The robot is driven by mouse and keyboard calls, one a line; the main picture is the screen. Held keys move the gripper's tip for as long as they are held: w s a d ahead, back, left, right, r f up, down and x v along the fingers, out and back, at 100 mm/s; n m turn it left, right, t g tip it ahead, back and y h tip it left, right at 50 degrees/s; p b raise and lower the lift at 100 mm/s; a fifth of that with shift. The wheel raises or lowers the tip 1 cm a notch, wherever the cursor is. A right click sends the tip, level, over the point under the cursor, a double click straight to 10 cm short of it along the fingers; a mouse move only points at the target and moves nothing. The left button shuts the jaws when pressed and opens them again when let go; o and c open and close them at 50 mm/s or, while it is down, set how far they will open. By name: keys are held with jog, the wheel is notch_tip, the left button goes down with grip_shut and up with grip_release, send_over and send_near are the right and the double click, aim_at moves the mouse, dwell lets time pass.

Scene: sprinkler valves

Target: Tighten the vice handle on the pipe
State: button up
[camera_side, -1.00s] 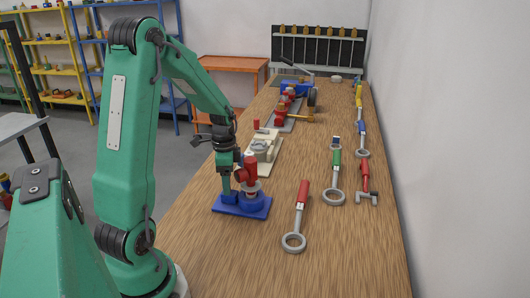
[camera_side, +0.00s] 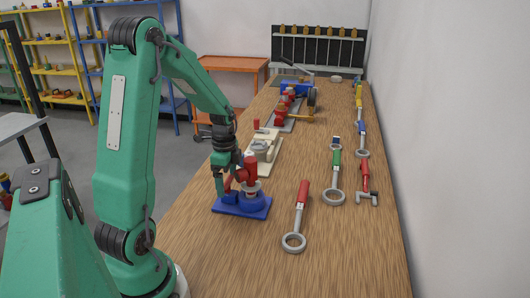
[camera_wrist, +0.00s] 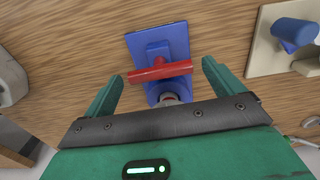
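The blue vice (camera_side: 243,207) sits on the wooden bench below my gripper. A red valve (camera_side: 250,172) stands upright in it. The vice's red bar handle (camera_wrist: 160,72) lies crosswise over the blue body in the wrist view; part of it shows at the vice's left in the side view (camera_side: 228,184). My gripper (camera_wrist: 163,72) is open, with one green finger near each end of the bar and small gaps visible there. Whether the fingertips are down at the bar's height I cannot tell. My gripper's front edge hides the lower part of the vice and valve in the wrist view.
A beige plate with a grey fitting (camera_side: 262,150) stands just behind the vice. A red-handled ring wrench (camera_side: 300,215), a green-handled ring wrench (camera_side: 335,178) and a red tool (camera_side: 366,185) lie to the right. The bench between vice and wrenches is clear.

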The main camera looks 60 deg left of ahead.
aim_at(229, 183)
jog(key=shift+r, duration=0.1)
jog(key=shift+r, duration=3.8)
jog(key=shift+d+r, duration=0.3)
jog(key=shift+d, duration=0.15)
jog(key=s+d+r+n+t, duration=0.2)
jog(key=d+r+n, duration=0.1)
jog(key=d, duration=0.4)
jog(key=s+d+r+n+t, duration=0.1)
jog(key=s+d+r+n, duration=0.2)
jog(key=d, duration=0.4)
jog(key=s+d+r+n+t, duration=0.2)
jog(key=d+r, duration=0.1)
jog(key=d, duration=0.4)
jog(key=shift+s+d+n+t, duration=0.2)
jog(key=shift+s+n+t, duration=0.1)
jog(key=shift+s+n, duration=0.1)
